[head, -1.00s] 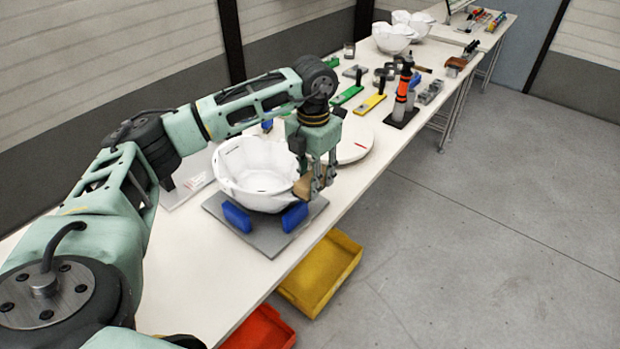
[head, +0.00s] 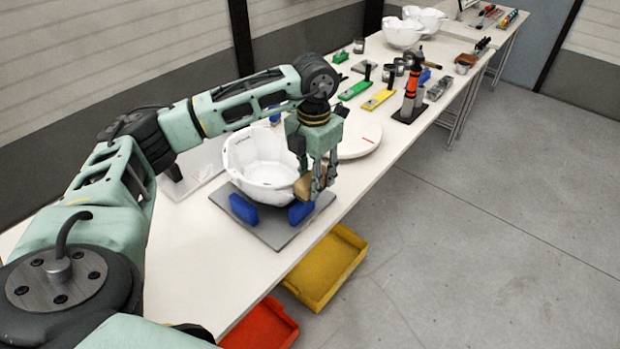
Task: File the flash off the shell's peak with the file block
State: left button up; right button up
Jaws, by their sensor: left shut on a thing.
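The white helmet shell (head: 258,163) sits open side up on a grey plate (head: 276,233), between blue pads (head: 244,209). My left gripper (head: 316,192) is at the shell's right rim, pointing down. It is shut on the tan file block (head: 303,188), which is at or very close to the rim; contact cannot be told from this view. The gripper fingers hide part of the block and of the shell's edge. The flash on the peak is too small to make out. My right gripper is not in view.
A round white disc (head: 358,138) lies just behind the gripper. Farther along the bench are green (head: 354,90) and yellow (head: 378,99) tools, an orange-black tube (head: 411,92) and more white shells (head: 402,32). Yellow (head: 326,268) and red (head: 262,325) bins are below the front edge.

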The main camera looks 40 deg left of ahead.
pick_arm(q)
jog(key=shift+w+d+f, duration=0.1)
jog(key=shift+w, duration=1.15)
jog(key=shift+s+a, duration=0.2)
jog(key=shift+s, duration=1.85)
jog(key=shift+w, duration=0.15)
jog(key=shift+w+d, duration=0.1)
jog(key=shift+w, duration=0.8)
notch_tip(320, 180, up, 8)
jog(key=p, duration=0.5)
